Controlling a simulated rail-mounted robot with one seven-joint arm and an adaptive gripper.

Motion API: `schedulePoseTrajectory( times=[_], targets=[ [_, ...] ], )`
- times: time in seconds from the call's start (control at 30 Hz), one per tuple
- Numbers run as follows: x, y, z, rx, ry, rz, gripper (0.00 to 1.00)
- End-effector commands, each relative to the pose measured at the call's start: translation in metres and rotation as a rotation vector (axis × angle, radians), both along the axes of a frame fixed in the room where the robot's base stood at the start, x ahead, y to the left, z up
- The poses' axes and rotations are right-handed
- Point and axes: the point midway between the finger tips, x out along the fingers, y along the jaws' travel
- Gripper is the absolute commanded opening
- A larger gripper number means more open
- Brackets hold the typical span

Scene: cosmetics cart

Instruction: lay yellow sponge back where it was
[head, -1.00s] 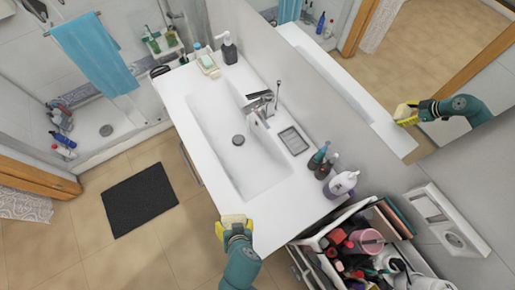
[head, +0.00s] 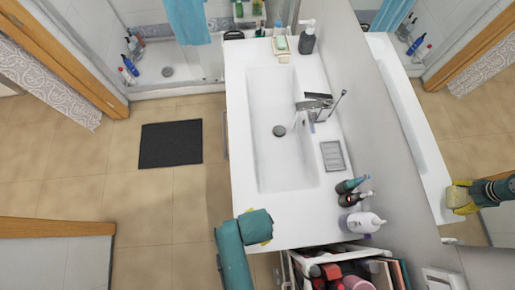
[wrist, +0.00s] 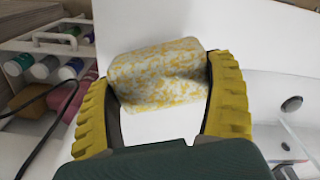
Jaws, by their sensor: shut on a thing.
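The yellow sponge (wrist: 158,72), pale with yellow speckles, sits between the two yellow fingers of my gripper (wrist: 162,84) in the wrist view. My gripper is shut on it, over the white countertop (wrist: 150,20). In the head view my gripper (head: 264,238) is at the near end of the white counter (head: 300,222), left of the bottles. My arm hides the sponge there, but a mirror reflection shows the gripper with a pale block. I cannot tell whether the sponge touches the counter.
The sink basin (head: 283,130) and faucet (head: 316,102) lie beyond my gripper. Several bottles (head: 360,222) stand at the counter's right edge beside the mirror. A soap tray (head: 333,155) lies right of the basin. A loaded cosmetics cart (head: 340,255) stands at the counter's near end.

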Motion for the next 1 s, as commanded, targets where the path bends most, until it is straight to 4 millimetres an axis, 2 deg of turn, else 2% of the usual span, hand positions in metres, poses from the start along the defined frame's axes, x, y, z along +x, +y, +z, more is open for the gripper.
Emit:
schedulePoseTrajectory(
  times=[0.3, 0.63, 0.67, 0.7, 1.0],
  targets=[
    [0.001, 0.000, -0.046, 0.000, -0.004, 0.000, 0.52],
    [0.001, 0.000, -0.050, 0.000, -0.004, 0.000, 0.52],
    [0.001, 0.000, -0.049, 0.000, -0.004, 0.000, 0.91],
    [0.001, 0.000, -0.049, 0.000, -0.004, 0.000, 0.98],
    [0.001, 0.000, -0.045, -0.001, -0.005, 0.000, 1.00]
  ],
)
